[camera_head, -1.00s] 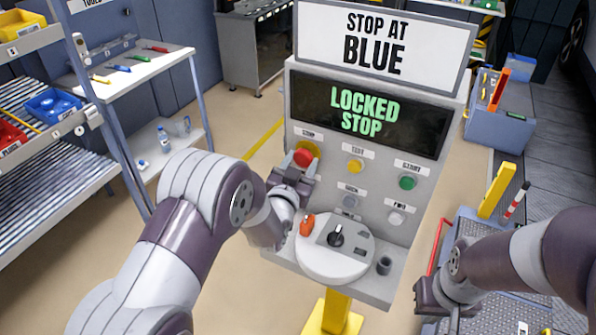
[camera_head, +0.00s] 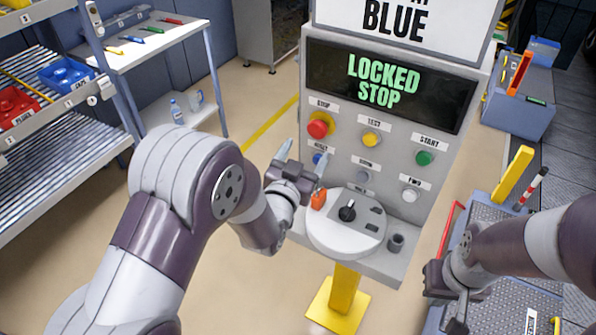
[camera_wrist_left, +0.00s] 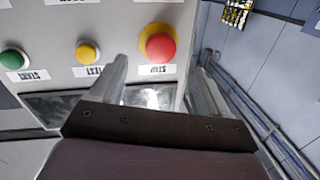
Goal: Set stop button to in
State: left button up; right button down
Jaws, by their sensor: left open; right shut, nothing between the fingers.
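The stop button (camera_head: 318,126) is a red mushroom head on a yellow collar, under a STOP label at the upper left of the grey panel. It also shows in the left wrist view (camera_wrist_left: 160,46), beyond my fingers. I cannot tell whether it is in or out. The display (camera_head: 383,84) above reads LOCKED STOP in green. My left gripper (camera_head: 303,158) is open and empty, just below and left of the button, apart from it. Its two fingers (camera_wrist_left: 158,72) show in the left wrist view. My right gripper (camera_head: 456,318) is shut and empty, low at the right.
The panel carries a yellow TEST button (camera_head: 371,139), a green START button (camera_head: 424,158) and a white button (camera_head: 409,195). Shelves with bins (camera_head: 67,75) stand left.

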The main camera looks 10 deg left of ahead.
pick_arm(q)
jog(key=s, duration=0.5)
jog(key=shift+a+b, duration=0.35)
jog(key=shift+a, duration=0.05)
jog(key=s+a+f+n+g+y, duration=0.1)
jog(key=s+f+g, duration=0.6)
jog(key=f+g, duration=0.4)
jog(key=s+a+r+n+g+y, duration=0.1)
jog(key=s+a+g, duration=0.4)
jog(key=s, duration=0.5)
jog(key=shift+a+r+n+y, duration=0.25)
jog(key=shift+a+n+y, duration=0.15)
jog(key=shift+n, duration=0.3)
